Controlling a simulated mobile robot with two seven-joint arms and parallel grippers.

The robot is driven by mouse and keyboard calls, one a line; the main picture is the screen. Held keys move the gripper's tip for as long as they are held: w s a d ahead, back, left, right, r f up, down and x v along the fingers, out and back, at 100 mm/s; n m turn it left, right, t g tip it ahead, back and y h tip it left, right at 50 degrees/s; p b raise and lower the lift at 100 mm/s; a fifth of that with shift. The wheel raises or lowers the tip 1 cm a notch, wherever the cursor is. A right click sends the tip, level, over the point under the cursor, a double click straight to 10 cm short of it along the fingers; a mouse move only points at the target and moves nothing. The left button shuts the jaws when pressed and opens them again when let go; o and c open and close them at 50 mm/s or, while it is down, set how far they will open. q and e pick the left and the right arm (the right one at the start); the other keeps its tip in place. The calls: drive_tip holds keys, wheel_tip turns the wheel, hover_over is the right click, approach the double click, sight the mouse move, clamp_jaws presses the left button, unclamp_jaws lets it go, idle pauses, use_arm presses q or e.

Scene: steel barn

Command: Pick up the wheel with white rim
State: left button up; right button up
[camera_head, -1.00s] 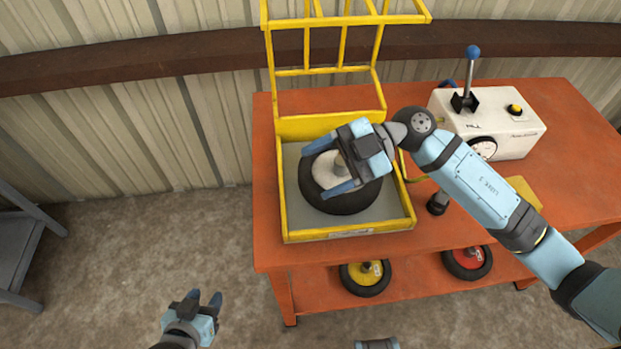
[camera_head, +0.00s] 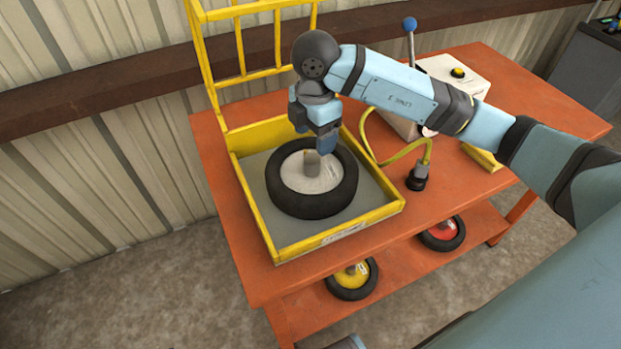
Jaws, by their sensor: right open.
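The wheel with a white rim (camera_head: 290,172) lies flat in the yellow-framed tray (camera_head: 262,226) on the orange table. It has a black tyre and a grey hub post standing up in its middle. My right gripper (camera_head: 325,146) is open and points down above the far right part of the wheel, close to the hub post. It covers a little of the rim and tyre, and I cannot tell whether it touches them. My left gripper is not in view.
A raised yellow cage lid (camera_head: 243,78) stands behind the tray. A white control box (camera_head: 465,78) with a blue-knobbed lever is at the right, with a yellow hose (camera_head: 401,154) nearby. A yellow-rimmed wheel (camera_head: 351,280) and a red-rimmed wheel (camera_head: 442,233) are on the lower shelf.

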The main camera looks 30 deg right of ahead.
sight(312, 159)
wheel_tip(312, 159, down, 8)
drive_tip(key=shift+w+a+r+b, duration=0.1)
drive_tip(key=shift+w+a+b, duration=0.05)
drive_tip(key=shift+b, duration=0.25)
drive_tip(key=shift+r, duration=0.15)
clamp_jaws()
